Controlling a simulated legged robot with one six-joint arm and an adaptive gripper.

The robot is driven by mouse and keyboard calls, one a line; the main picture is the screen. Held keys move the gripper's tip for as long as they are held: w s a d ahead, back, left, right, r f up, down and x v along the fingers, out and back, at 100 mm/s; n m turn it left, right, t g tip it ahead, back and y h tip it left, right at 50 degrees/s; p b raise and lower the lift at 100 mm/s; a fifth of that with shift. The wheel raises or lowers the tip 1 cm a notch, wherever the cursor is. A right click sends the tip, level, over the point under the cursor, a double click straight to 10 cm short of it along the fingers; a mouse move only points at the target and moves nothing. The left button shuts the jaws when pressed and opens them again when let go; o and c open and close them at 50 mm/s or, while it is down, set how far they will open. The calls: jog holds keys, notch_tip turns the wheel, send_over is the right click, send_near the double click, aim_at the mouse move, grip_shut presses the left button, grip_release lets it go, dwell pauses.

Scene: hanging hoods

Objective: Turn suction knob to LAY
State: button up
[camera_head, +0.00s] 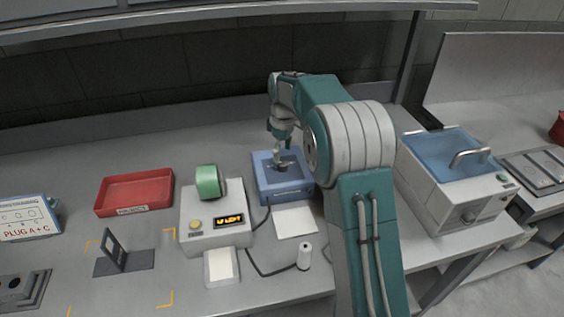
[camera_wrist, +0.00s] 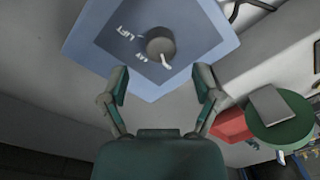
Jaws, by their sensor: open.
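The suction knob (camera_wrist: 160,43) is a grey round knob on the dark top panel of a blue box (camera_wrist: 85,25). Its white pointer sticks out toward the bottom of the wrist view. White lettering beside it reads LIFT, with a second label below that I cannot read clearly. In the head view the blue box (camera_head: 265,185) stands mid-bench, and my gripper (camera_head: 280,150) is above its top. In the wrist view my gripper (camera_wrist: 161,74) is open, its two fingers spread to either side below the knob. The knob is not between the pads, and nothing is held.
A white device with a display (camera_head: 215,230) and a green roll (camera_head: 208,182) stands left of the box. A red tray (camera_head: 135,192) lies farther left. A white pad (camera_head: 294,222) and small white bottle (camera_head: 304,256) lie in front. A blue-lidded machine (camera_head: 455,185) stands right.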

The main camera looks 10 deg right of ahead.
aim_at(283, 163)
jog(key=shift+f, duration=2)
jog(key=shift+s, duration=0.1)
grip_shut()
jog(key=shift+m, duration=0.3)
jog(key=m, duration=0.5)
jog(key=shift+f+m, duration=0.1)
jog(key=shift+m, duration=0.2)
jog(key=m, duration=0.5)
jog(key=shift+s+m, duration=0.1)
jog(key=shift+m, duration=0.2)
jog(key=shift+f, duration=0.1)
